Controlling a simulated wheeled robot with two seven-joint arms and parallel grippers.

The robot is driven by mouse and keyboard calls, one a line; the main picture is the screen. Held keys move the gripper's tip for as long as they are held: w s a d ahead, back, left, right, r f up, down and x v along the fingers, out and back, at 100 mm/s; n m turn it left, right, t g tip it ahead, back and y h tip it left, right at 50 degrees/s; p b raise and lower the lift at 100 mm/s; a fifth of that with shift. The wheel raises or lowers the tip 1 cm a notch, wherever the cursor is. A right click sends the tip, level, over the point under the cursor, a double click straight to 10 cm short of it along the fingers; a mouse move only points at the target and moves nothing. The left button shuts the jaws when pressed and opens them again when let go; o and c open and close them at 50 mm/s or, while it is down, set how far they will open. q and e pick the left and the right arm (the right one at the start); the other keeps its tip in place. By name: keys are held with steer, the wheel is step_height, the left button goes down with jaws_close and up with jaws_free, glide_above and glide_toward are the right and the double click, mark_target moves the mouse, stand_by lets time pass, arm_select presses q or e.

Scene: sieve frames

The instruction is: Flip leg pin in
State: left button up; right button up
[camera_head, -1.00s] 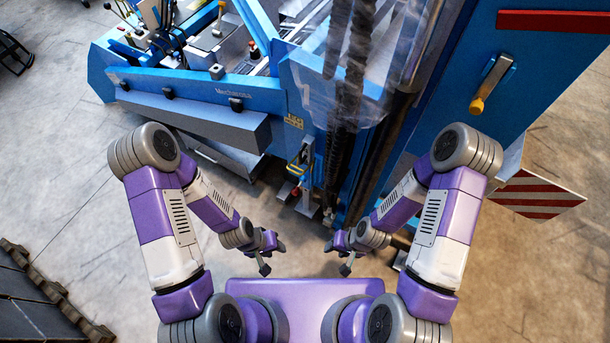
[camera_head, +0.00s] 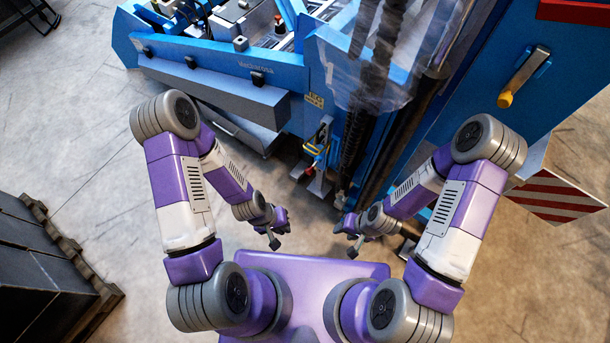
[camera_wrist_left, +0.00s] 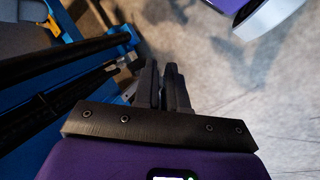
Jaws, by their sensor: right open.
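A blue machine's support leg (camera_head: 318,165) stands ahead of me, with a small yellow and red part (camera_head: 317,149) on it. It is too small to tell whether this is the leg pin or how it is set. My left gripper (camera_head: 279,230) is open and empty above the floor, short of the leg and apart from it. In the left wrist view its two dark fingers (camera_wrist_left: 165,85) have a narrow gap with nothing held. My right gripper (camera_head: 347,237) is open and empty, to the right of the left one and in front of the machine.
A lever with a yellow end (camera_head: 506,98) sits on the blue panel at right. A red-and-white striped plate (camera_head: 555,190) juts out below it. Dark boxes on a pallet (camera_head: 60,280) stand at lower left. The concrete floor (camera_head: 90,140) between is clear.

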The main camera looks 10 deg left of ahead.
arm_select(q)
steer(key=f+n, duration=0.1)
steer(key=s+f+n+g, duration=0.1)
steer(key=s+n, duration=0.1)
steer(key=shift+s+a+f+n+g, duration=0.15)
steer(key=shift+a+f+n+g, duration=0.1)
steer(key=shift+f+n+g, duration=0.15)
jaws_close()
steer(key=s+d+f+n+g+h+b, duration=0.1)
steer(key=s+d+f+n+g+h, duration=0.25)
steer(key=n, duration=0.75)
steer(key=w+d+f+n+t+h+b, duration=0.1)
steer(key=w+f+n+t+h, duration=0.15)
steer(key=w+n+t, duration=0.45)
steer(key=w+d+f+n+t+h, duration=0.1)
steer(key=w+d+n+t+h, duration=0.2)
steer(key=n, duration=0.7)
steer(key=w+a+f+n+t+y, duration=0.5)
steer(key=w+a+n+t, duration=0.3)
steer(key=n, duration=0.4)
steer(key=shift+w+a+n+y+b, duration=0.35)
steer(key=shift+w+a, duration=0.5)
steer(key=shift+a, duration=0.35)
steer(key=shift+f, duration=0.15)
